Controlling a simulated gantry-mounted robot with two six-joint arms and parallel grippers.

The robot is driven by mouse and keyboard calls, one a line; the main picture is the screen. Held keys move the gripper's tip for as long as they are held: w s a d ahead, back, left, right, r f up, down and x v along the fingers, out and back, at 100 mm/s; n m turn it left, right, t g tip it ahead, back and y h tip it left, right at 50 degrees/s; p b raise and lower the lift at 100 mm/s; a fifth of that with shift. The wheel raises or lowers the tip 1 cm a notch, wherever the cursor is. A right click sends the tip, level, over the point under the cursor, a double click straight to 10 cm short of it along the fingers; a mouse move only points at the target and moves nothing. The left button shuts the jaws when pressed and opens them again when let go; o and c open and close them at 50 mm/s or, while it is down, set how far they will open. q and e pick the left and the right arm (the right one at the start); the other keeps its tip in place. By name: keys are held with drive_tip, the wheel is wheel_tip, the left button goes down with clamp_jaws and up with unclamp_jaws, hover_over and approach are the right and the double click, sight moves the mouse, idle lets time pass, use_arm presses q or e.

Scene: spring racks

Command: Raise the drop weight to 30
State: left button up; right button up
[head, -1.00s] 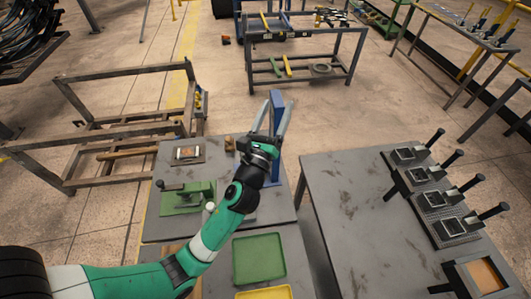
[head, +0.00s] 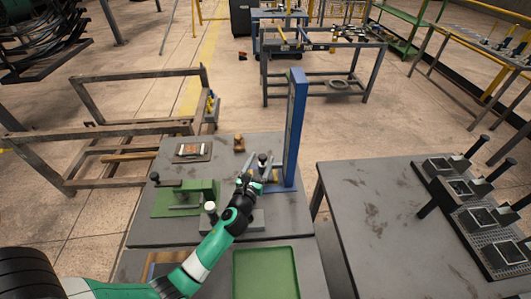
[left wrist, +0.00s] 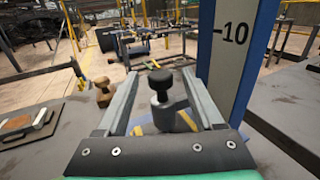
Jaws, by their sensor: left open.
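The drop weight, a grey cylinder with a black knob, shows in the left wrist view (left wrist: 162,95) low beside the blue post (left wrist: 225,70), which carries a "10" mark. In the head view the blue post (head: 296,130) stands upright, and the weight's dark knob (head: 262,159) shows at its left near the foot. My left gripper (head: 251,172) is open and close to the weight. In the left wrist view the knob appears between its two spread fingers (left wrist: 160,78), with gaps on both sides. The number 30 is not seen. My right gripper is not in view.
A green press-like fixture (head: 185,197) stands left of the gripper. A flat plate (head: 193,150) and a small brown wooden piece (head: 239,143) lie behind. A green tray (head: 266,272) is in front. A second table (head: 370,215) with several framed fixtures stands at the right.

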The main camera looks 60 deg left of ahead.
use_arm(q)
drive_tip(key=b+x, duration=0.1)
drive_tip(key=x, duration=0.4)
clamp_jaws()
idle(1.4)
